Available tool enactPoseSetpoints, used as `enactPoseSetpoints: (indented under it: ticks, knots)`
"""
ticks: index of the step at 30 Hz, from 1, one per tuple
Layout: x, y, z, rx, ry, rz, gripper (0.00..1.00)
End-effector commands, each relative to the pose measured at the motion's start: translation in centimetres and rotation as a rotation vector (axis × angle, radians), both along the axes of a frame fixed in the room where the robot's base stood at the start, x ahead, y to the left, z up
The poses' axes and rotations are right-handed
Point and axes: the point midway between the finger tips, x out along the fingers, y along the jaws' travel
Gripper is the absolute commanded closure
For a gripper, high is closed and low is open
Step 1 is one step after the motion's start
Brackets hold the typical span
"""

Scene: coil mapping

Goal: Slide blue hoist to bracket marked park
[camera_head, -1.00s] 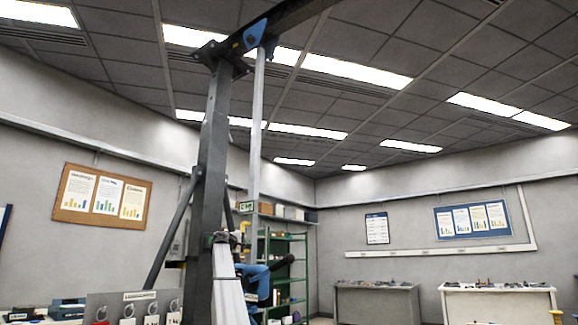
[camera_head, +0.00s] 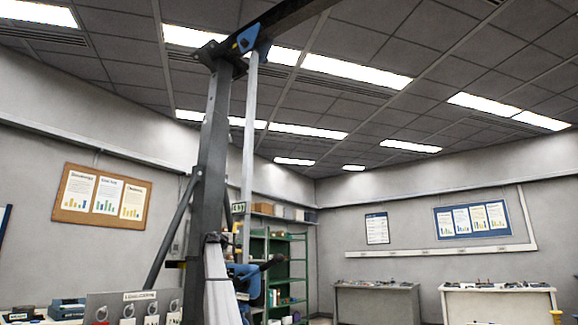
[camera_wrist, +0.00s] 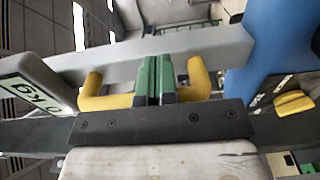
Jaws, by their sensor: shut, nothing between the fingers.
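The blue hoist trolley (camera_head: 250,38) sits under the dark overhead beam (camera_head: 295,14), close to the post (camera_head: 212,140). A pale bar (camera_head: 249,130) hangs from it, with a small label (camera_head: 238,208) low on its left. In the wrist view, the bar (camera_wrist: 190,50), the label (camera_wrist: 35,95) and a yellow handle (camera_wrist: 103,96) show close up. My gripper (camera_wrist: 155,62) has its green fingers shut at the handle's middle, hiding part of it; contact is unclear. Blue parts lie low in the head view, partly behind my pale arm. No bracket marked park is readable.
A board with rings and tags (camera_head: 108,302) stands at lower left. Green shelving (camera_head: 288,262) is behind the bar. Two benches (camera_head: 375,300) stand by the far wall. A brace (camera_head: 172,232) slants from the post.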

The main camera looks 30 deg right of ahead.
Motion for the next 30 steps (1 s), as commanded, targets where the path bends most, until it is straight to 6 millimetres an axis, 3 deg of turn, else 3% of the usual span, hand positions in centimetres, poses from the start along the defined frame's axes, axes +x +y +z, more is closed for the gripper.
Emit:
enactPoseSetpoints:
  ticks: [6, 30]
  knots:
    - [1.9, 0.7, 0.1, -0.001, 0.001, 0.003, 1.0]
    - [-1.5, -0.2, 0.0, 0.0, 0.0, 0.0, 1.0]
